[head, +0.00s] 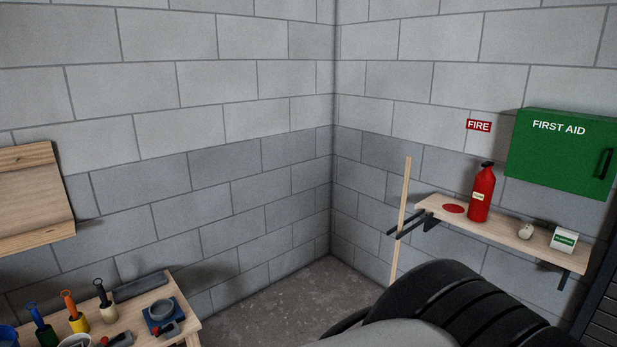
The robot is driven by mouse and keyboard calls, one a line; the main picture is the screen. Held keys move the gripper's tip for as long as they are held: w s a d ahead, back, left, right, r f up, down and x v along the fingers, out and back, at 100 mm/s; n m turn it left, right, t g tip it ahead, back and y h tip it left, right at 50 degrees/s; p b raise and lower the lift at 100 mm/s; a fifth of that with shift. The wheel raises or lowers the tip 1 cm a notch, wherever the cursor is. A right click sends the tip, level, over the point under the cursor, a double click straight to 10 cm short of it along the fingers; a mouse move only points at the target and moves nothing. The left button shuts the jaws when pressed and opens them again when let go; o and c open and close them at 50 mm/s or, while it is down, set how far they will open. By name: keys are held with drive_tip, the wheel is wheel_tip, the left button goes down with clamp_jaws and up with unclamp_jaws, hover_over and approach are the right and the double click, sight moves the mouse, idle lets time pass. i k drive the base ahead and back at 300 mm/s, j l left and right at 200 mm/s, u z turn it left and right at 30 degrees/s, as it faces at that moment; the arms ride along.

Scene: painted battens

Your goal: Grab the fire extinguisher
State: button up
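The fire extinguisher (481,194) is a small red cylinder with a black top and a pale label. It stands upright on a wooden wall shelf (500,233) at the right, below a red FIRE sign (478,126). A flat red disc (454,209) lies on the shelf just left of it. My gripper is not in view. A dark ribbed part of my own body fills the lower right and stands in front of the floor below the shelf.
A green first aid box (562,152) hangs above the shelf's right part. A small pale object (525,231) and a white-green box (563,241) stand on the shelf. A wooden batten (401,222) leans near its left end. A cluttered bench (135,319) is lower left.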

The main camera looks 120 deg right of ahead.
sight(485, 180)
drive_tip(key=z, duration=5.1)
drive_tip(key=i+z, duration=0.1)
drive_tip(key=i, duration=0.75)
drive_tip(key=i+j, duration=0.15)
drive_tip(key=i, duration=0.7)
drive_tip(key=l+z, duration=0.05)
